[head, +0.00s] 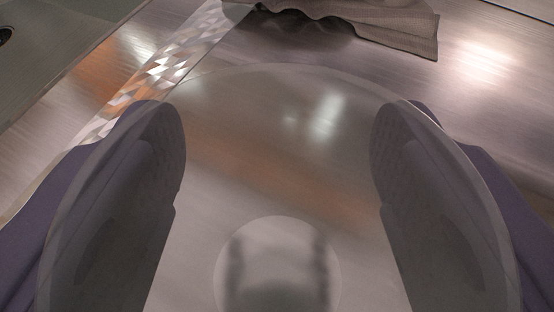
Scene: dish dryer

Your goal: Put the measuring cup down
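A large clear, round thing fills the middle and lower part of the head view; it looks like the measuring cup (285,130). Its curved edge arcs across the view, and a smaller circle shows low in the middle. The two purple fingers of my gripper (277,190) stand wide apart at left and right, their inner parts seen greyed through the clear wall. The cup's edge overlaps both fingers. I cannot tell whether the fingers press on the cup or stand clear of it. The cup's lower end and any contact with the surface below cannot be made out.
A brushed metal surface (485,95) lies beyond and below. A crumpled grey cloth-like thing (385,25) lies at the top. A shiny faceted strip (165,65) runs slantwise at the upper left. The metal at upper right looks clear.

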